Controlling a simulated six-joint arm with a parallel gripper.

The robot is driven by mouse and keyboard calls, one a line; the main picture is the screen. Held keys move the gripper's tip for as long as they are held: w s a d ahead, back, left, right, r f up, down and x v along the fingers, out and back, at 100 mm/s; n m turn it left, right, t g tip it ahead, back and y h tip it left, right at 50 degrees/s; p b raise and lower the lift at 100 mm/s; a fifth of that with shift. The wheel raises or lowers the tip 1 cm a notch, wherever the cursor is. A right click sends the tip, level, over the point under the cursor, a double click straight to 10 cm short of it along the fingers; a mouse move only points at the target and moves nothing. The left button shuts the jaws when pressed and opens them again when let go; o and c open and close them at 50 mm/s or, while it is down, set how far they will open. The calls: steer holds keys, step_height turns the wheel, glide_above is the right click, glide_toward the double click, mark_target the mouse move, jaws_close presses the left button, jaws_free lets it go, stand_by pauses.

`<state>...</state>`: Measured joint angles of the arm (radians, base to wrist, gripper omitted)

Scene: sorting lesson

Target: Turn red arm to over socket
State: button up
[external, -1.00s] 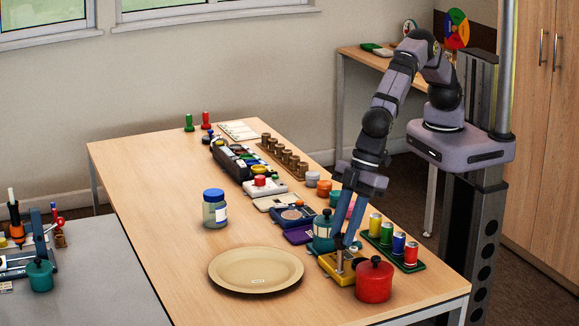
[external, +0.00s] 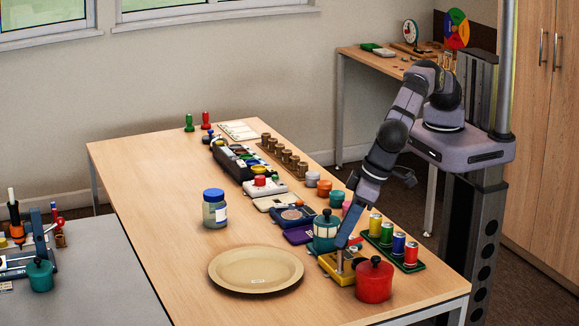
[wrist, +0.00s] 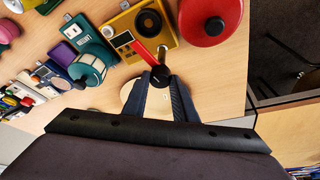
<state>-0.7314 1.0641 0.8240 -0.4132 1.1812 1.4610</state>
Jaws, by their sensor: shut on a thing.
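My gripper (wrist: 160,80) is shut on the knob, one finger on each side. In the external view the yellow box (external: 328,265) sits near the table's front right, with my gripper (external: 340,250) low over it. The red arm is too small to make out there.
A red pot (external: 374,284) stands close beside the yellow box. A teal lantern-like jar (external: 326,231) is just behind it, and a rack of coloured cylinders (external: 410,268) is to the right. A beige plate (external: 256,287) lies left. Bare table shows beyond the plate.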

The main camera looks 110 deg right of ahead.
steer(key=shift+m+p, duration=0.3)
steer(key=shift+m, duration=0.2)
steer(key=o, duration=1)
steer(key=shift+h, duration=0.3)
steer(key=shift+o, duration=0.2)
steer(key=v, duration=0.7)
steer(key=shift+r+b, duration=0.2)
steer(key=shift+b, duration=0.2)
